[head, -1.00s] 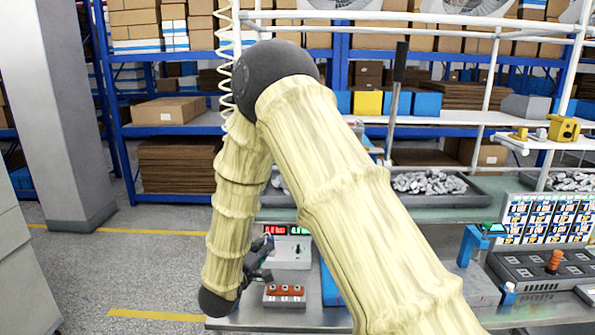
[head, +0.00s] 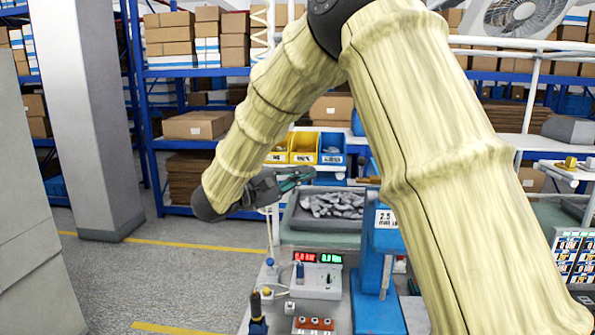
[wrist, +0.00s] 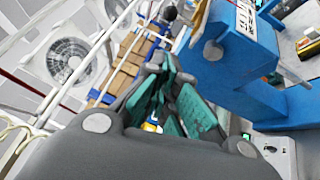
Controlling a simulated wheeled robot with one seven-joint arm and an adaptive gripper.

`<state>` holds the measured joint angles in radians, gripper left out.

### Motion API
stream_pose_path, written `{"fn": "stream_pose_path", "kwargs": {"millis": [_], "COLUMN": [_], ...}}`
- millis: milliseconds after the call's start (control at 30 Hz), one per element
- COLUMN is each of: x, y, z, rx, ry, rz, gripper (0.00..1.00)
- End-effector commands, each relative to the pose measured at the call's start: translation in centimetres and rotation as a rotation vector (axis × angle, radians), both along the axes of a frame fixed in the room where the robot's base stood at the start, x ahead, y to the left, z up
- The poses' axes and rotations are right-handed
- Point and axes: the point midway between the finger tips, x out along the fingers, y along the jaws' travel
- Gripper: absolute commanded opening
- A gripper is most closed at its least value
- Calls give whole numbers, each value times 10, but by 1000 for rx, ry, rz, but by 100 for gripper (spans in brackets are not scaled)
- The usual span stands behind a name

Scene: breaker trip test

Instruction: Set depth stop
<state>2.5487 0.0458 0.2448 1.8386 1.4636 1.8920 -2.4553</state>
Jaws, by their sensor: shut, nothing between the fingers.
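The blue press-like stand (head: 372,300) rises from the bench at centre right, with a white label reading "2.5 mm" (head: 386,219) on its upper part. I cannot make out a depth stop on it; my arm hides its right side. My gripper (head: 306,175) is shut and empty, raised above the bench and left of the stand's top, pointing right. In the wrist view, the green-padded fingers (wrist: 172,105) are close together, and the blue stand (wrist: 235,65) fills the upper right, close beside them. I cannot tell whether they touch.
A meter box (head: 316,275) with red and green displays and an orange-topped block (head: 313,325) stand on the bench left of the stand. A grey tray of metal parts (head: 294,222) lies behind. Yellow and blue bins (head: 303,147) are farther back.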

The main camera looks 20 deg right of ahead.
Motion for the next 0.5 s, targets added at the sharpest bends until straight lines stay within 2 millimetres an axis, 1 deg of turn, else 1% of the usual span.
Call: {"fn": "stream_pose_path", "kwargs": {"millis": [33,100,367,400,500], "x": [0,1,4,3,-7], "y": [-9,-21,-62,-67,-74], "z": [5,6,12,13,15], "rx": [2,2,1,2,2], "ry": [1,1,0,0,1], "rz": [-1,0,2,2,5], "gripper": [0,0,0,0,0]}}
